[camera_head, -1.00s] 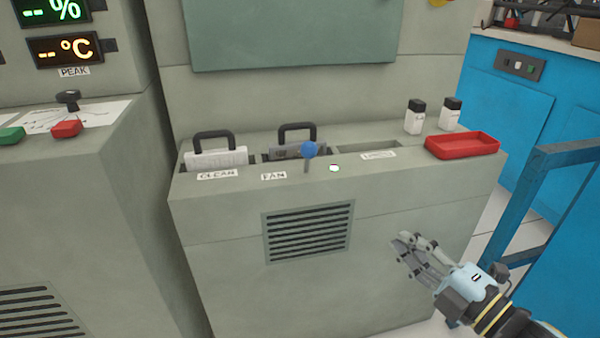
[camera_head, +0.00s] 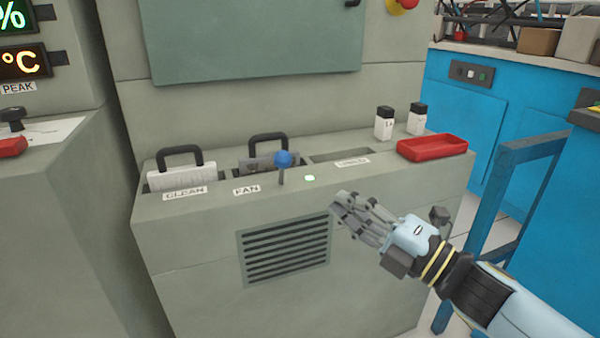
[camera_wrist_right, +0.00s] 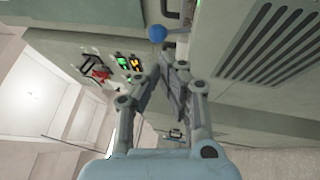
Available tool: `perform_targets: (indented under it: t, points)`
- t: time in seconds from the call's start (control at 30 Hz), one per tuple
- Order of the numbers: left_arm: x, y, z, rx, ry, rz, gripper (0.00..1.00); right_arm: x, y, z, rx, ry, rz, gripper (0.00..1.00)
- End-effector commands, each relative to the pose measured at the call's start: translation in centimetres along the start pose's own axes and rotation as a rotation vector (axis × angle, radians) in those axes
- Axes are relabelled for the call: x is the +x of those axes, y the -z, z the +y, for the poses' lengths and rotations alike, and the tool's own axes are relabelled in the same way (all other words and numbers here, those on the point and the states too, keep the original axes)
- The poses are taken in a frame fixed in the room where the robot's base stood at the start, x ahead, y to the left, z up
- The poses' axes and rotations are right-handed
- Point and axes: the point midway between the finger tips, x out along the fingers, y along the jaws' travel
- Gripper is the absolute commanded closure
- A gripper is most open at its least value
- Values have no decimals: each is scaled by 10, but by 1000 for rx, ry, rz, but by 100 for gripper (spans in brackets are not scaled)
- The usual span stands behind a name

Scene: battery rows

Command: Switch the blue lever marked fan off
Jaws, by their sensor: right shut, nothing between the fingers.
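The blue lever (camera_head: 283,159) is a blue ball on a short grey stem, standing on the grey cabinet's ledge just right of the FAN label (camera_head: 246,189). A small lamp (camera_head: 309,178) to its right glows green. My right gripper (camera_head: 338,208) is shut and empty, in front of the cabinet, below and to the right of the lever and apart from it. In the right wrist view the gripper (camera_wrist_right: 174,72) shows with the blue ball (camera_wrist_right: 157,33) beyond its fingertips. My left gripper is not in view.
Handled filters stand in slots behind the CLEAN label (camera_head: 185,193) and behind the lever. A red tray (camera_head: 432,147) and two white bottles (camera_head: 384,123) sit on the ledge at right. A vent grille (camera_head: 286,250) is on the cabinet front. A blue frame (camera_head: 488,215) stands at right.

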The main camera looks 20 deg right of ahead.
Motion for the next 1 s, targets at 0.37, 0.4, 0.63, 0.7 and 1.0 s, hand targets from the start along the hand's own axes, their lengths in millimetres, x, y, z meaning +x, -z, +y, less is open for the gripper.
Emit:
perform_targets:
  t: [0.37,0.4,0.63,0.7,1.0]
  points:
    - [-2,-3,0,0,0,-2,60,78,0,0,2,-2,-2,100]
    - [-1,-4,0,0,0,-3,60,84,0,0,1,-2,-1,100]
    - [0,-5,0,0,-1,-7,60,101,0,0,1,0,-1,100]
    - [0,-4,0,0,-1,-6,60,102,0,0,1,1,0,100]
    - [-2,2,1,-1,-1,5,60,102,0,0,1,2,0,100]
